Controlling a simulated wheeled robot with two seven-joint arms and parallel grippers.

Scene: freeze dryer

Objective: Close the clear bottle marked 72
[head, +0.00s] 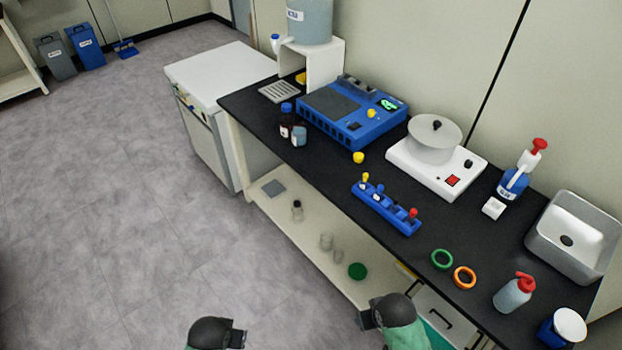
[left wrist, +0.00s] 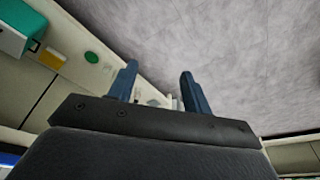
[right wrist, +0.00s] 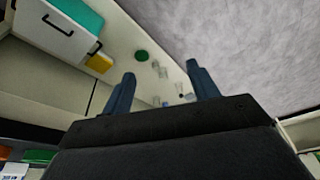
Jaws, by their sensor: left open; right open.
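No number 72 can be read in any view, so I cannot tell for sure which bottle is meant. On the black bench, a small pale bottle with a label (head: 299,136) stands beside a dark brown bottle with a blue cap (head: 285,122). A small clear bottle with a dark top (head: 297,210) stands on the lower shelf. A loose yellow cap-like piece (head: 358,157) lies on the bench. My left gripper (left wrist: 158,78) is open and empty. My right gripper (right wrist: 161,78) is open and empty. Both are low, in front of the bench, away from the bottles.
Glass vessels (head: 326,241) and a green disc (head: 357,271) occupy the lower shelf.

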